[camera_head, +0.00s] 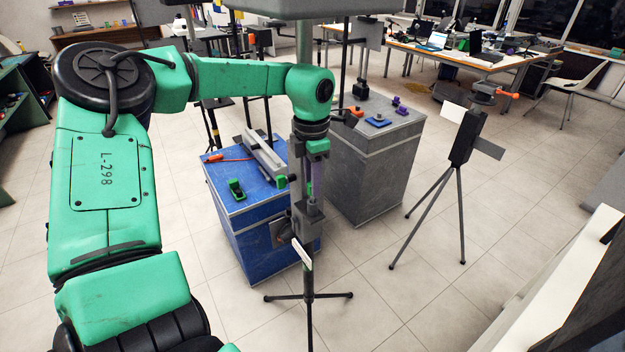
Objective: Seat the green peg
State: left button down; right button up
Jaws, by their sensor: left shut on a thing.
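My left arm comes in from the left, and its wrist points down at the front right corner of the blue cabinet (252,258). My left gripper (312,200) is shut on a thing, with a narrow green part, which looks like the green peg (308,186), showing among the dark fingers. Most of it is hidden, and its tilt is not clear. A small green block with a dark part (236,189) stands on the blue cabinet's top, left of my gripper. My right gripper is not in view.
A grey rail-like device (263,158) and a red-handled tool (228,158) lie on the blue cabinet. The grey cabinet (362,175) bears a blue block (378,121) and a purple piece (398,102). Tripods stand in front and at right (463,140). Floor between them is free.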

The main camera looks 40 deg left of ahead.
pick_arm(q)
jog(key=shift+f+b, duration=1.15)
jog(key=shift+f, duration=0.25)
jog(key=c, duration=0.6)
grip_release()
jog(key=shift+o, duration=0.2)
jog(key=shift+r, duration=0.1)
notch_tip(320, 180, up, 7)
jog(key=shift+r+b, duration=0.2)
jog(key=shift+b, duration=0.4)
jog(key=shift+f, duration=0.1)
